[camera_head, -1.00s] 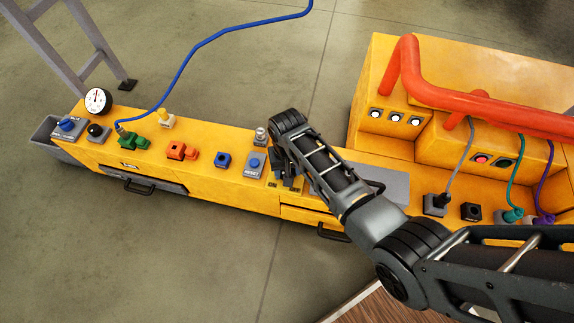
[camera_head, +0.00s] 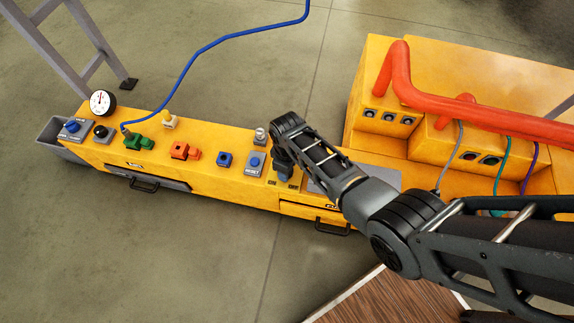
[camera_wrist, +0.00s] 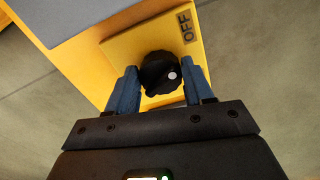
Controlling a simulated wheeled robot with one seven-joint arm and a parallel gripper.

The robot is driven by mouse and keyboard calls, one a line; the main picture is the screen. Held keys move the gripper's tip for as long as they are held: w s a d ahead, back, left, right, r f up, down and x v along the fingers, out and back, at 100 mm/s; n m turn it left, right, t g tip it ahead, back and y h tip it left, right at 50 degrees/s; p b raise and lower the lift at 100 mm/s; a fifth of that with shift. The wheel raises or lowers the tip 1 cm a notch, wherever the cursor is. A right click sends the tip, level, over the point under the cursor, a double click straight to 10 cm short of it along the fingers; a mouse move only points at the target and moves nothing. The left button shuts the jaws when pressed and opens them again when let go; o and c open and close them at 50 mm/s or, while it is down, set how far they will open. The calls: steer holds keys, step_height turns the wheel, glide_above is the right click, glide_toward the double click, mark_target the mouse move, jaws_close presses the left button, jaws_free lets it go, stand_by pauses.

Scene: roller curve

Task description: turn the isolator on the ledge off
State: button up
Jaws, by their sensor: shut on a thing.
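The isolator is a black ribbed knob (camera_wrist: 156,72) on a yellow plate (camera_wrist: 122,50) in the wrist view. A white dot on the knob sits toward its right side. The word OFF (camera_wrist: 186,27) is printed on the plate, up and to the right of the knob. My gripper (camera_wrist: 161,78) has one blue finger on each side of the knob and is shut on it. In the head view my gripper (camera_head: 284,174) points down at the ledge (camera_head: 110,152), right of the blue RESET button; it hides the knob there.
Along the ledge stand the RESET button (camera_head: 255,162), a blue switch (camera_head: 225,159), an orange block (camera_head: 185,151), a green connector (camera_head: 138,142) with a blue cable, and a gauge (camera_head: 102,102). A red pipe (camera_head: 440,104) runs over the yellow housing at right.

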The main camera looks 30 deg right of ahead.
steer(key=shift+n, duration=1.6)
steer(key=shift+p, duration=0.3)
steer(key=o, duration=1)
steer(key=shift+o, duration=0.2)
step_height(320, 180, up, 8)
steer(key=p, duration=0.3)
steer(key=shift+f, duration=0.1)
